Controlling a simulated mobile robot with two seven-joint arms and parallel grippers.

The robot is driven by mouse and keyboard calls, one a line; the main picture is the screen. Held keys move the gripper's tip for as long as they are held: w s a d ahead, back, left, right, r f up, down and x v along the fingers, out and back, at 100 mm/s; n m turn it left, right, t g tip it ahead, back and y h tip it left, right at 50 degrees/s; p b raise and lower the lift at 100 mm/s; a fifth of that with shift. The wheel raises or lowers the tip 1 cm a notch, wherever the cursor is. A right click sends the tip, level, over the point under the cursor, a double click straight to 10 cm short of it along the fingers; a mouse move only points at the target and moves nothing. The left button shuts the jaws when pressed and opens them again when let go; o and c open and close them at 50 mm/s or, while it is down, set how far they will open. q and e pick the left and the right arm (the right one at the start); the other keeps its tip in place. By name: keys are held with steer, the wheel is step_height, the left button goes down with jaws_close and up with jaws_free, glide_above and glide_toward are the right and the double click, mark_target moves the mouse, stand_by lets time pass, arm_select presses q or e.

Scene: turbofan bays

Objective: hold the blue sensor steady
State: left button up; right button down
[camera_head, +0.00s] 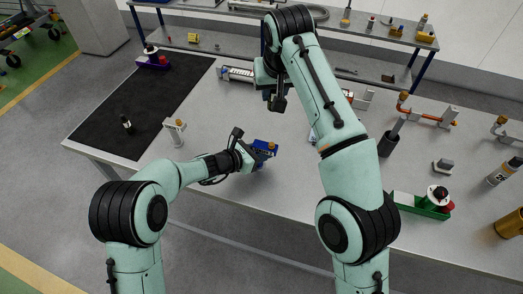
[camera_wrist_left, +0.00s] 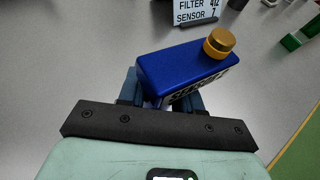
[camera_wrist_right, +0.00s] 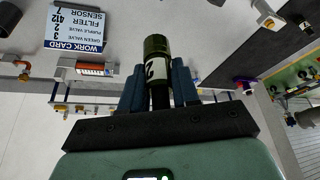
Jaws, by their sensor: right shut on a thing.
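The blue sensor (camera_wrist_left: 180,72) is a blue block with a gold round cap and a lettered side. My left gripper (camera_wrist_left: 162,100) is shut on the blue sensor, with one finger on each side of its body. In the head view the sensor (camera_head: 265,148) shows at the end of my left arm, above the near part of the table; whether it touches the table is hidden. My right gripper (camera_wrist_right: 158,88) is shut on a dark cylinder (camera_wrist_right: 156,55) with a white label. In the head view my right gripper (camera_head: 275,97) is above the middle of the table.
A work card (camera_wrist_right: 75,27) lies on the grey table (camera_head: 205,105). A black mat (camera_head: 140,100) covers the table's left side, with a small dark bottle (camera_head: 127,124) on it. A stand (camera_head: 174,131) is beside the mat. A green tray (camera_head: 421,205) and a dark cup (camera_head: 388,144) are right.

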arm_select(q)
jaws_close()
arm_select(e)
step_height(320, 180, down, 9)
stand_by(0.4)
